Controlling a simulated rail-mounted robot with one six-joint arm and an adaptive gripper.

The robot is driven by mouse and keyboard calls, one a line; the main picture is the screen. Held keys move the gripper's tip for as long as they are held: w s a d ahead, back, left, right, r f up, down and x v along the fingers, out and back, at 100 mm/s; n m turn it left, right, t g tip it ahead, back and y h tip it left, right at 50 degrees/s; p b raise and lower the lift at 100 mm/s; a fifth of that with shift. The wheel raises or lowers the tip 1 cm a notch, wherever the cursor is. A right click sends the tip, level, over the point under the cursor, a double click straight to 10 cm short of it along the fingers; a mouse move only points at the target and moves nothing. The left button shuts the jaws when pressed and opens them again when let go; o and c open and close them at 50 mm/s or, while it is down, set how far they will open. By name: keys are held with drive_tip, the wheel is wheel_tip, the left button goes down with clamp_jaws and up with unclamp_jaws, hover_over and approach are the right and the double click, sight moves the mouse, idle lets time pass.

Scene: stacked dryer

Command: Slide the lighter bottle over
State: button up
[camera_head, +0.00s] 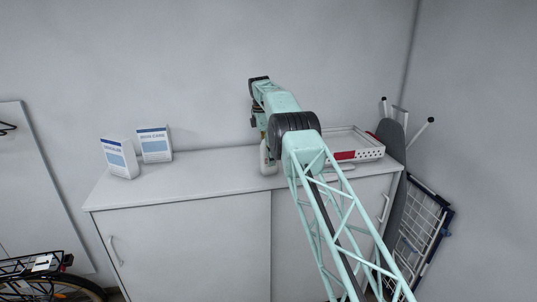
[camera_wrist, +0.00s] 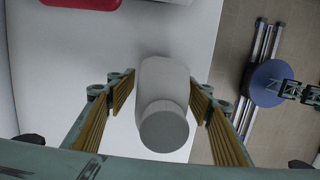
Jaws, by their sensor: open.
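A pale grey-white bottle (camera_wrist: 162,88) with a round cap (camera_wrist: 164,130) stands between the two fingers of my gripper (camera_wrist: 162,95) in the wrist view. The gripper is open, with its ribbed yellow pads on either side of the bottle. A small gap shows on each side. In the head view the bottle (camera_head: 267,160) stands on the white cabinet top (camera_head: 205,174), partly hidden by my arm. My gripper (camera_head: 262,128) is also largely hidden there. I see no second bottle.
A white tray (camera_head: 368,150) with a red item (camera_head: 345,156) stands right of the arm; the red item also shows in the wrist view (camera_wrist: 85,3). Two white-blue boxes (camera_head: 119,158) (camera_head: 155,144) stand at the left. The cabinet top between boxes and bottle is clear.

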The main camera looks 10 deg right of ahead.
drive_tip(key=shift+f, duration=0.35)
drive_tip(key=shift+c, duration=0.6)
drive_tip(key=c, duration=0.9)
